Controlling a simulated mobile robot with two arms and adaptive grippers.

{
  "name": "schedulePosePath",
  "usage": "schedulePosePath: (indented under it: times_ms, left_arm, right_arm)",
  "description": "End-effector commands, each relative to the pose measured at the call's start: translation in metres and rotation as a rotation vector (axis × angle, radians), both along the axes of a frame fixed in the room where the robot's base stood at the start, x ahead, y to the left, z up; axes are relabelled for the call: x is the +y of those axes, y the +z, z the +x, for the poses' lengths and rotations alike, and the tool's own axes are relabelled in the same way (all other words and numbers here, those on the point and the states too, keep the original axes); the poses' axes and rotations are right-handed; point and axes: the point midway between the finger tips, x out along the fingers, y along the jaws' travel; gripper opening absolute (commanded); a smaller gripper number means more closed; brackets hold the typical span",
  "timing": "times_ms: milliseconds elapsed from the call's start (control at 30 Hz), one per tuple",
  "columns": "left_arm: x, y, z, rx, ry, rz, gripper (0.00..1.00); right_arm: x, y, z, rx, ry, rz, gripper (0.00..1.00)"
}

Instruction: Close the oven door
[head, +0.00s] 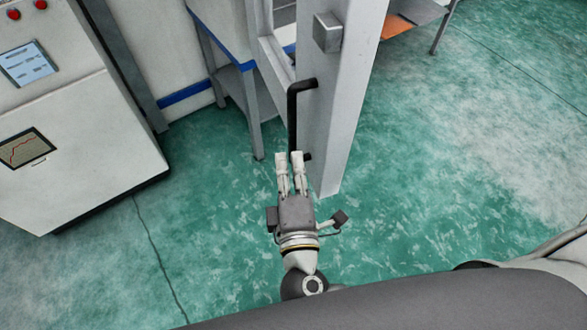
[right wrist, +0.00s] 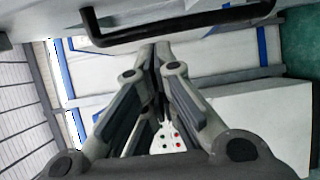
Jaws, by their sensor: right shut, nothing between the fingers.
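The oven door (head: 345,95) is a tall light-grey panel at the upper middle of the head view. It seems to stand open, its lower corner above the green floor. A black bar handle (head: 292,120) is fixed upright on its left face. My right gripper (head: 289,158) is shut and empty, its fingertips close to the lower end of the handle. In the right wrist view the handle (right wrist: 180,30) crosses the top, just beyond the closed fingertips (right wrist: 155,50). I cannot tell whether they touch. My left gripper is not in view.
A white control cabinet (head: 75,140) with screens and red buttons stands at the left. A grey table with a blue edge (head: 225,45) is behind the door's left side. Another table with an orange item (head: 396,26) is at the top right. The floor (head: 470,180) at the right is clear.

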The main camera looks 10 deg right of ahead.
Motion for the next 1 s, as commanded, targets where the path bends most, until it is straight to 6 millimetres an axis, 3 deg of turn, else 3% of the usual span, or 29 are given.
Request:
schedulePosePath:
  times_ms: [100, 300, 600, 1000]
  left_arm:
    - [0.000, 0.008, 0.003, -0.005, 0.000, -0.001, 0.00]
    - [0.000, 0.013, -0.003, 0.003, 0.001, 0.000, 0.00]
    - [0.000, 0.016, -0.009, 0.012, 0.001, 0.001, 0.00]
    - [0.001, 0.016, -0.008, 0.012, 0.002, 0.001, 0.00]
  right_arm:
    - [-0.004, 0.004, 0.026, -0.004, -0.002, -0.002, 0.00]
    - [-0.014, 0.001, 0.061, 0.000, -0.001, -0.004, 0.00]
    - [-0.044, 0.000, 0.062, 0.001, 0.000, -0.002, 0.00]
    - [-0.048, -0.001, 0.062, 0.002, 0.000, 0.000, 0.00]
